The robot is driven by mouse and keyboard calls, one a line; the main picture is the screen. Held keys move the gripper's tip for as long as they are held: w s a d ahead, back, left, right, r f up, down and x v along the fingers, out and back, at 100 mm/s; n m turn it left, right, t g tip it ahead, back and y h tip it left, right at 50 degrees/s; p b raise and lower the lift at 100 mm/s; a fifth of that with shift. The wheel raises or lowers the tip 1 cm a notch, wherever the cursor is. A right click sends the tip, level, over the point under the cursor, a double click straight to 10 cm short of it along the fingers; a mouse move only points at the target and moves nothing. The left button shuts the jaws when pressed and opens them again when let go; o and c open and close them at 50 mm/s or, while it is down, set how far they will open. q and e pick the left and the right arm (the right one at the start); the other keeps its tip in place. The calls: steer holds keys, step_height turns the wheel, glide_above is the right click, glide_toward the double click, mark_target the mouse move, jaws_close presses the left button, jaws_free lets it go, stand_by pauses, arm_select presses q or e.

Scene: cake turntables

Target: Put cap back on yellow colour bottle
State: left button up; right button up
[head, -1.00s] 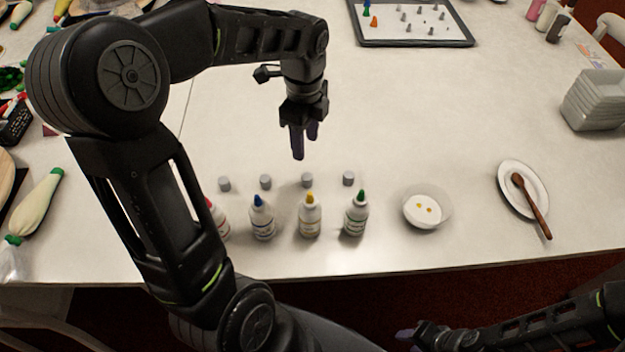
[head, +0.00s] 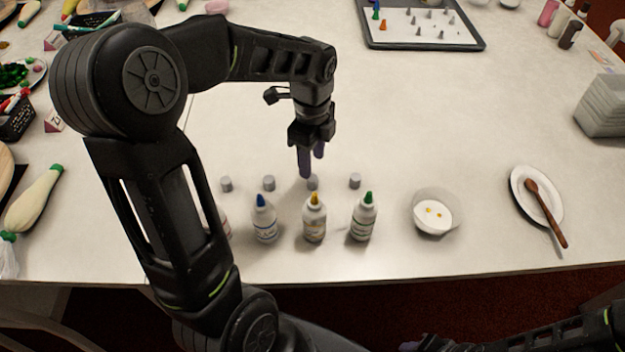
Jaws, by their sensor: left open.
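The yellow colour bottle (head: 314,220) stands upright on the table, third from the left in a row, with its yellow nozzle bare. A grey cap (head: 313,183) sits on the table behind it, partly hidden by my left gripper. My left gripper (head: 312,166) points down with its fingers apart and empty, its tips at or just above that cap. Whether they touch it I cannot tell. My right gripper (head: 411,346) shows only in part at the bottom edge, low and away from the bottles.
A blue bottle (head: 264,219) and a green bottle (head: 363,217) flank the yellow one; a red bottle is mostly behind my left arm. Other grey caps (head: 269,183) (head: 355,181) stand behind them. A bowl (head: 437,228) and a plate with a spoon (head: 519,189) are right.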

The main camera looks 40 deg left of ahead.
mark_target(312, 177)
arm_select(q)
steer(key=shift+s+d+f, duration=0.1)
steer(key=shift+f, duration=1.2)
steer(key=shift+s+d+f, duration=0.1)
steer(key=shift+f, duration=1.2)
steer(key=shift+c, duration=0.6)
jaws_close()
